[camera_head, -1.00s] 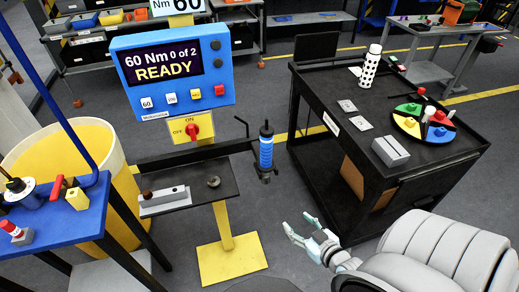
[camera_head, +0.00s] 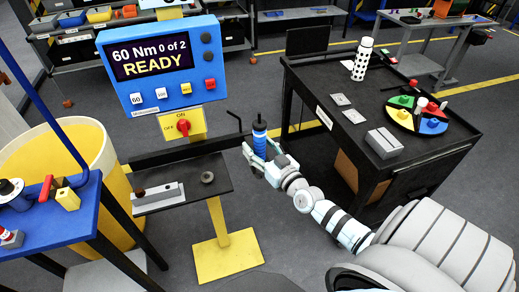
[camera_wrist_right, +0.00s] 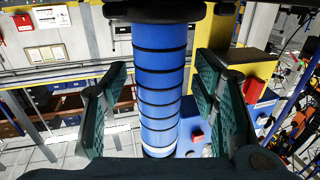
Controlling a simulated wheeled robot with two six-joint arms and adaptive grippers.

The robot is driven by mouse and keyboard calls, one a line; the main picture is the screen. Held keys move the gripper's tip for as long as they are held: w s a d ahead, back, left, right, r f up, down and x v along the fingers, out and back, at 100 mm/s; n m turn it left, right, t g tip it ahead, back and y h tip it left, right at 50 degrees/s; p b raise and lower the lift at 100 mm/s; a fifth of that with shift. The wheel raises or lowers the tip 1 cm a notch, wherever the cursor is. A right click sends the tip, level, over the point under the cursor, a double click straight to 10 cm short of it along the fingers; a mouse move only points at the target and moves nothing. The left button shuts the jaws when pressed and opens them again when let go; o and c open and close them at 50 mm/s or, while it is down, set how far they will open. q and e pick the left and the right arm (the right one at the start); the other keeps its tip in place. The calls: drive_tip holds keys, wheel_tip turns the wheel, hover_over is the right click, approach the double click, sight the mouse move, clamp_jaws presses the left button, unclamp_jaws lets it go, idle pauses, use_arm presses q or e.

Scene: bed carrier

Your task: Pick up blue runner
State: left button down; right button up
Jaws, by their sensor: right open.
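The blue runner (camera_head: 260,138) is an upright blue cylinder with dark rings and a black top, hanging at the right end of the dark arm of the torque stand. My right gripper (camera_head: 263,158) is at its lower part in the head view. In the right wrist view the blue runner (camera_wrist_right: 160,85) stands between the two open finger pads of my right gripper (camera_wrist_right: 160,105), with a visible gap on each side. The runner's lower end is partly hidden by the gripper in the head view. My left gripper is not in view.
The torque stand has a blue display (camera_head: 163,62) reading "60 Nm 0 of 2 READY" and a small dark shelf (camera_head: 215,172). A black cart (camera_head: 375,85) stands to the right. A yellow bin (camera_head: 70,160) and blue table (camera_head: 60,225) are at left.

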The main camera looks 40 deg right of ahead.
clamp_jaws()
drive_tip(key=shift+r, duration=0.15)
idle(0.4)
